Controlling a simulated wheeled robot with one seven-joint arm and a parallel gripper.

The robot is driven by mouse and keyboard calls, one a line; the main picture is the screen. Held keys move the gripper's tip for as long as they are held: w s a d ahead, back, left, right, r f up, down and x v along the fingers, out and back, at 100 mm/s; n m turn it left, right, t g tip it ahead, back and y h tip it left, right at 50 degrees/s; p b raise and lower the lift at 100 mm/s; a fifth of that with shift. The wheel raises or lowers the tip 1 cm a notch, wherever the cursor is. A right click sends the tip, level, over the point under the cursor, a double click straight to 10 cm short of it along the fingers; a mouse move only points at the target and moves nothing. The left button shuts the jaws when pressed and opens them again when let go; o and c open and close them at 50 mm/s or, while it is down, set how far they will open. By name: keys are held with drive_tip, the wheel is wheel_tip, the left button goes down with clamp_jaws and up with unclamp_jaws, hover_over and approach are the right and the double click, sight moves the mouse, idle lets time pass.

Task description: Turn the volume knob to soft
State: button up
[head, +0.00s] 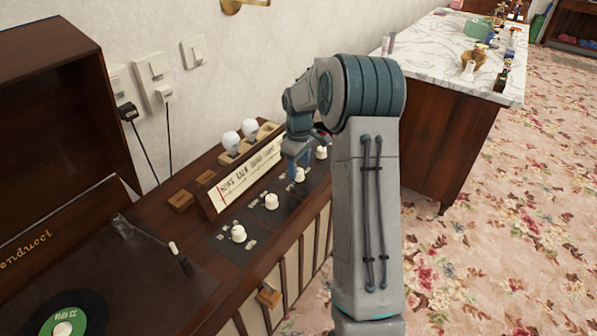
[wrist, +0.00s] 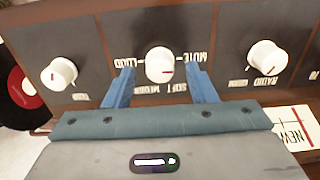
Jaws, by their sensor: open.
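My gripper (wrist: 160,73) is open, with one blue finger on each side of the knob and a visible gap on both sides. In the head view my gripper (head: 298,163) points down at the volume knob (head: 300,175), partly covering it.
A radio knob (wrist: 267,58) and another knob (wrist: 59,74) flank it in the wrist view. The slanted station dial (head: 247,180) stands beside the knobs in the head view. A record player (head: 100,250) lies at left, and a marble-topped counter (head: 440,50) stands behind.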

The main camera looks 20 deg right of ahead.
drive_tip(key=shift+f, duration=0.9)
drive_tip(key=shift+c, duration=0.3)
drive_tip(key=c, duration=0.9)
drive_tip(key=shift+m, duration=0.4)
drive_tip(key=m+p, duration=0.1)
drive_tip(key=m, duration=0.4)
drive_tip(key=shift+r+m, duration=0.1)
drive_tip(key=shift+m, duration=0.2)
drive_tip(key=m+p, duration=0.1)
drive_tip(key=m, duration=0.4)
drive_tip(key=shift+m, duration=0.4)
